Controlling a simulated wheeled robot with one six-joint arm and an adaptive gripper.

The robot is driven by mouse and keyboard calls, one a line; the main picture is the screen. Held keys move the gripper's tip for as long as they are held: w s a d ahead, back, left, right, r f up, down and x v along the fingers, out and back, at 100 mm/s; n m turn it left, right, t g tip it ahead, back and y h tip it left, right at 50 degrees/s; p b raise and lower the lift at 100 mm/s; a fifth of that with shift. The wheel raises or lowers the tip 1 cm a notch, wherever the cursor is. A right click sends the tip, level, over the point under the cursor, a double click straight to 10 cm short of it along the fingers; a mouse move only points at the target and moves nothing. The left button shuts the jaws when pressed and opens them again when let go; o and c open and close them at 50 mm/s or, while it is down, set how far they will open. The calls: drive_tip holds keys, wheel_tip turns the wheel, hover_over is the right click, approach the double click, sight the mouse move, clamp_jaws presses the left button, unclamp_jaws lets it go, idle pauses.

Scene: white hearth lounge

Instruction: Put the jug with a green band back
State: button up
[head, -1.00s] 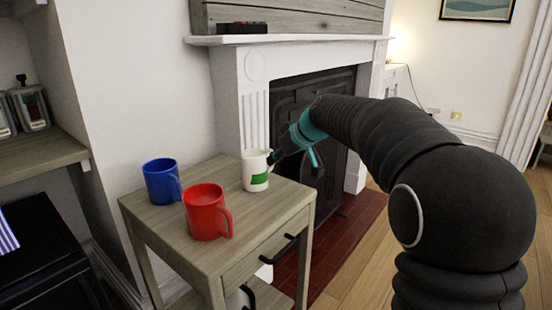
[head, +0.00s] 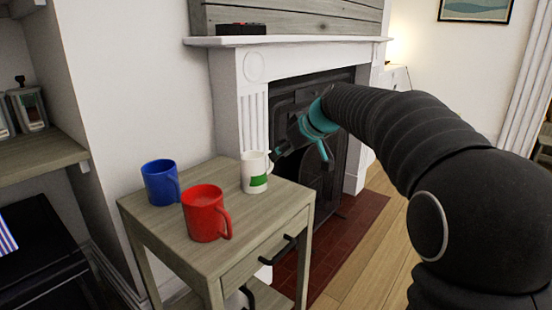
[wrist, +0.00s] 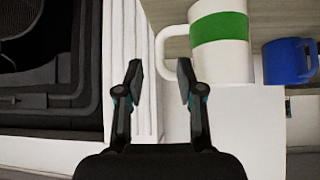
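The white jug with a green band (head: 254,172) stands upright on the wooden side table (head: 235,255), near its back right corner. It also shows large in the wrist view (wrist: 222,62), with its handle towards my gripper. My gripper (head: 277,154) is just right of the jug at handle height. In the wrist view my gripper (wrist: 160,76) is open, with a clear gap between its fingers. The right finger overlaps the handle in the picture; I cannot tell whether it touches. Nothing is held.
A red mug (head: 204,214) and a blue mug (head: 160,183) stand on the same table, left of the jug. The white fireplace surround (head: 235,95) is close behind the table. A dark box (head: 241,29) lies on the mantel.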

drive_tip(key=v, duration=0.8)
drive_tip(key=shift+s+d, duration=0.1)
drive_tip(key=s+d+f+m+h, duration=0.2)
drive_tip(key=s+f, duration=0.4)
drive_tip(key=s, duration=0.5)
drive_tip(key=s+d+f+m+h, duration=0.2)
drive_tip(key=s+d+f+m, duration=0.2)
drive_tip(key=s, duration=0.7)
drive_tip(key=s+d+f+m+h, duration=0.2)
drive_tip(key=s+f, duration=0.6)
drive_tip(key=s, duration=0.4)
drive_tip(key=shift+d+f+m+g, duration=0.3)
drive_tip(key=shift+d+m, duration=0.3)
drive_tip(key=shift+d, duration=0.65)
